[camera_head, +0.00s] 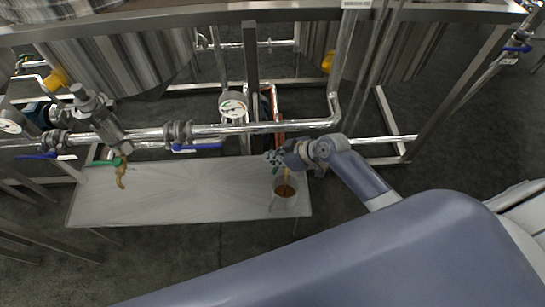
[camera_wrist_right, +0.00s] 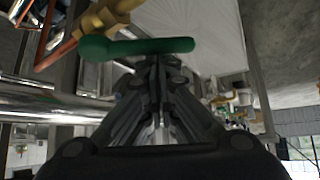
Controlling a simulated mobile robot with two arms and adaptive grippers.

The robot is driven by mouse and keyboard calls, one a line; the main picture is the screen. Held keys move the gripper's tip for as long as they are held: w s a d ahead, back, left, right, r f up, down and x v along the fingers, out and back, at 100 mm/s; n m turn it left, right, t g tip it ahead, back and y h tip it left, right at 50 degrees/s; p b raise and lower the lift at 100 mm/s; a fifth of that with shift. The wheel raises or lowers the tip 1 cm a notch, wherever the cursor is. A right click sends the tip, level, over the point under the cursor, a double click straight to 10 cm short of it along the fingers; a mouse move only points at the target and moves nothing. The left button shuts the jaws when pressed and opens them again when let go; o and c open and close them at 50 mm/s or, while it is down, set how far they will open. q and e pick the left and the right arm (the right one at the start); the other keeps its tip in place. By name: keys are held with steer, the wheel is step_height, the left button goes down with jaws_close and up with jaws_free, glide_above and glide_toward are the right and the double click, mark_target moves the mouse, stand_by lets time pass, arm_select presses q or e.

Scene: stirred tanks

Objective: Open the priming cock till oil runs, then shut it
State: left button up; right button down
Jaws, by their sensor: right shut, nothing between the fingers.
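The priming cock is a brass body (camera_wrist_right: 103,18) with a green lever (camera_wrist_right: 140,46), seen close in the right wrist view. In the head view a bit of its green lever (camera_head: 275,170) shows beside my right gripper (camera_head: 271,157), which hides most of the cock. My right gripper (camera_wrist_right: 158,65) is shut and empty, its fingertips just at the lever; I cannot tell whether they touch. A thin yellowish stream (camera_head: 286,174) shows above a clear vessel (camera_head: 276,206) holding brown oil (camera_head: 285,191). My left gripper is not in view.
The vessel stands on a long pale table (camera_head: 180,196). A second brass cock (camera_head: 121,178) with a green lever hangs at the left. A metal pipe (camera_head: 245,128) with blue-handled valves and a gauge (camera_head: 232,105) runs behind. The table's middle is clear.

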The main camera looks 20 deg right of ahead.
steer(key=n+b, duration=0.1)
steer(key=g+b, duration=0.1)
steer(key=shift+s+d+f+n+y+b, duration=0.3)
steer(key=shift+d+f+n+y+b, duration=0.05)
steer(key=shift+d+n+y, duration=0.05)
steer(key=shift+s+d+n+b, duration=0.1)
steer(key=shift+s+n+b, duration=0.05)
steer(key=shift+n+b, duration=0.25)
steer(key=shift+s+d+r+g, duration=0.1)
steer(key=shift+s+r+g, duration=0.1)
steer(key=shift+g, duration=0.1)
steer(key=shift+s+d, duration=0.1)
steer(key=shift+s, duration=0.15)
steer(key=shift+r, duration=0.1)
step_height(320, 180, up, 8)
steer(key=s+d+p, duration=0.1)
steer(key=d, duration=0.1)
steer(key=shift+d, duration=0.3)
